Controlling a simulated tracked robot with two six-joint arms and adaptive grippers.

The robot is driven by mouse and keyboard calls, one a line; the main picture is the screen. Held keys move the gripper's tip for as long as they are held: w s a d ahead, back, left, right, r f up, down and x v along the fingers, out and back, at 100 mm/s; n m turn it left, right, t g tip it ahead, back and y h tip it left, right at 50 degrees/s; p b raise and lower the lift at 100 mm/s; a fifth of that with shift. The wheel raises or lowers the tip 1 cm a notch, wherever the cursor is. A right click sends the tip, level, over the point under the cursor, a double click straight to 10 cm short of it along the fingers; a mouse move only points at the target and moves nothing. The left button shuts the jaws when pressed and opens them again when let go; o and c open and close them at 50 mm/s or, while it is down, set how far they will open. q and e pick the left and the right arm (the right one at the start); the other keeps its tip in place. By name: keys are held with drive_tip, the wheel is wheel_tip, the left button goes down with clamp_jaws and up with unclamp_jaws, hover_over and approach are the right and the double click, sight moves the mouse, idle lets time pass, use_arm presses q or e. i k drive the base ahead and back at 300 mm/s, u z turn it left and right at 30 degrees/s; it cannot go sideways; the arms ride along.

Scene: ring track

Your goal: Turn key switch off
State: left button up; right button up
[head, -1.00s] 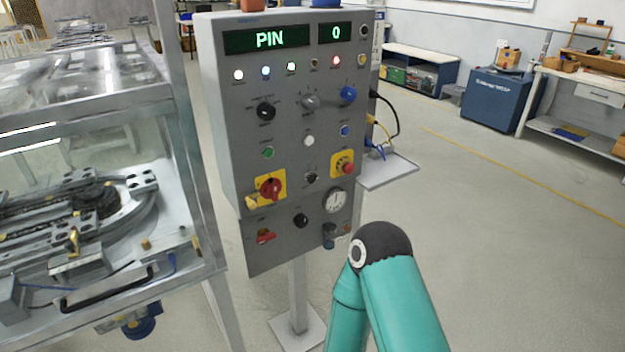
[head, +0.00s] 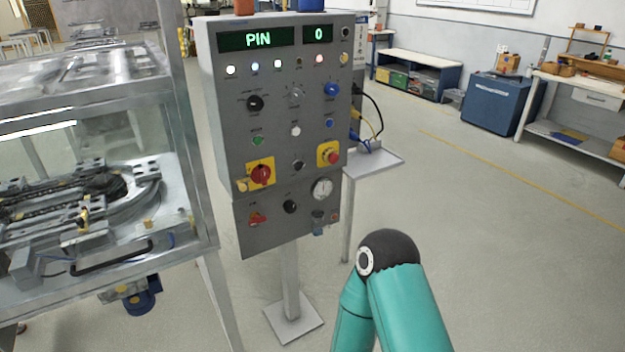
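The grey control panel (head: 275,130) stands on a post left of centre. It carries several knobs and buttons, including a black knob (head: 255,103), a grey one (head: 295,94), a blue one (head: 331,90) and a small dark switch (head: 298,165). Which of these is the key switch is too small to tell, and so is its setting. A red rotary handle (head: 261,174) sits on a yellow plate. The display (head: 256,39) reads PIN and a second one (head: 317,34) reads 0. Neither gripper is in view; only a teal arm of mine shows at the bottom, apart from the panel.
A glass-walled machine enclosure (head: 185,160) stands close on the left of the panel. A small side shelf (head: 385,162) with cables projects right of it. A blue cabinet (head: 497,97) and a workbench (head: 575,85) stand behind at right. The right floor is clear.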

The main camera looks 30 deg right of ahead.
sight(297, 164)
drive_tip(key=z, duration=0.3)
drive_tip(key=i, duration=1.1)
drive_tip(key=u, duration=0.15)
